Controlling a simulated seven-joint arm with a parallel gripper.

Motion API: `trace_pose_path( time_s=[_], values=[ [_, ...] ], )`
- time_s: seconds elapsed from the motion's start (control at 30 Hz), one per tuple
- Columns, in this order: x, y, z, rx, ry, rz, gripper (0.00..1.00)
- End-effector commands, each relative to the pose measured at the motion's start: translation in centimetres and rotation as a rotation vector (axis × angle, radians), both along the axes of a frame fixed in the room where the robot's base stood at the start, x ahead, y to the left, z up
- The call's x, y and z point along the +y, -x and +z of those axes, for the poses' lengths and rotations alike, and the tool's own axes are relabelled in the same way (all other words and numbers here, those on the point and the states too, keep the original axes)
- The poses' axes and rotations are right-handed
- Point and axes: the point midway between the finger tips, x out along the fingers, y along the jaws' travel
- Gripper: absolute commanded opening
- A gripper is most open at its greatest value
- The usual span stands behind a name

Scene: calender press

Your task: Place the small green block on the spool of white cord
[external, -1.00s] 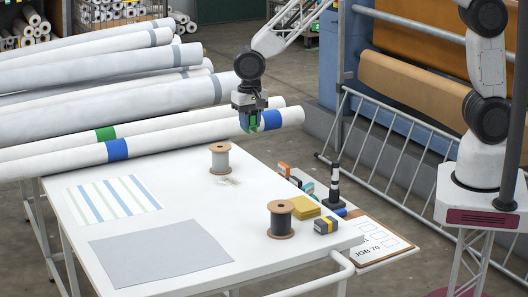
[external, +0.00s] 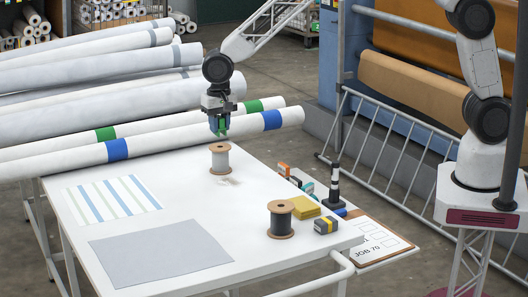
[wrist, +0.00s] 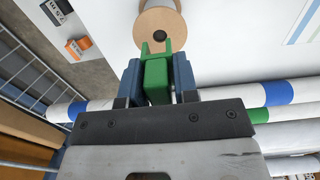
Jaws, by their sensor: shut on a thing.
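My gripper (external: 219,130) is shut on the small green block (wrist: 157,78), a piece with two short prongs at its far end. In the external view the block is mostly hidden between the blue fingers. The spool of white cord (external: 220,160) stands upright on the white table, with tan end discs. In the external view my gripper hangs just above this spool, with a small gap.
A spool of black cord (external: 281,218), a yellow pad (external: 305,207), a grey and yellow block (external: 326,226) and a black and white post (external: 333,185) stand at the table's right. Long white rolls (external: 160,146) lie behind the table.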

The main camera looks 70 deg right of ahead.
Motion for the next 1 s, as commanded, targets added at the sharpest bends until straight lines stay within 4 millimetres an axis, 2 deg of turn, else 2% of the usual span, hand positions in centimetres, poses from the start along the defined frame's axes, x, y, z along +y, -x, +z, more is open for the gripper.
trace_pose_path(
  time_s=[0.17,0.53,1.0],
  values=[
    [0.0,0.0,-0.2,0.000,0.000,0.000,0.06],
    [0.0,0.0,-3.3,0.000,0.000,0.000,0.06],
    [0.0,0.0,-3.8,0.000,0.000,0.000,0.06]
  ],
)
